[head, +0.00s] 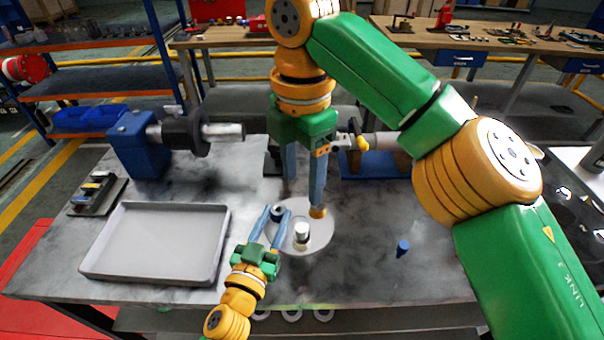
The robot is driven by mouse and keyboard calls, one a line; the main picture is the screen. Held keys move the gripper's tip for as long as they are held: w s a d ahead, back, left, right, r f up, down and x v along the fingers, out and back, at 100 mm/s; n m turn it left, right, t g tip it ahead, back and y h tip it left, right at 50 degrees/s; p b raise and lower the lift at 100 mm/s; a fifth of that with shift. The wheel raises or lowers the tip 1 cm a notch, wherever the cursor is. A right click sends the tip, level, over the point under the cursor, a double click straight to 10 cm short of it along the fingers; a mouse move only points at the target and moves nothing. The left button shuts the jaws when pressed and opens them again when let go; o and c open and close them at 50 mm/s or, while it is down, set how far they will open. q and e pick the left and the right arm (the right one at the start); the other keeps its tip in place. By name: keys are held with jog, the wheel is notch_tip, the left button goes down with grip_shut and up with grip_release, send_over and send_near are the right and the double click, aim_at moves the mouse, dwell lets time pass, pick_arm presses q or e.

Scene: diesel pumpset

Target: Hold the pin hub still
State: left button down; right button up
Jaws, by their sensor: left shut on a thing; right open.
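My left gripper (272,211) reaches up from the bottom of the head view. Its two blue-grey fingers are shut on a small dark round piece with a hole in its top, which looks like the pin hub (278,212). The hub is at the left edge of a pale round plate (322,236); whether it touches the plate cannot be told. A short light cylinder (302,232) stands upright on the plate, right of my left fingers. My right gripper (303,197) points down above the plate with its fingers apart. A small orange spot shows at its right fingertip.
A grey tray (155,276) lies on the left of the worktable. A blue stand with a shaft (137,150) is behind it. A small dark-blue piece (402,248) stands right of the plate, with bare tabletop around it. My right arm crosses the right side.

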pick_arm(q)
jog(key=shift+c, duration=2.1)
grip_release()
jog(key=shift+s, duration=0.15)
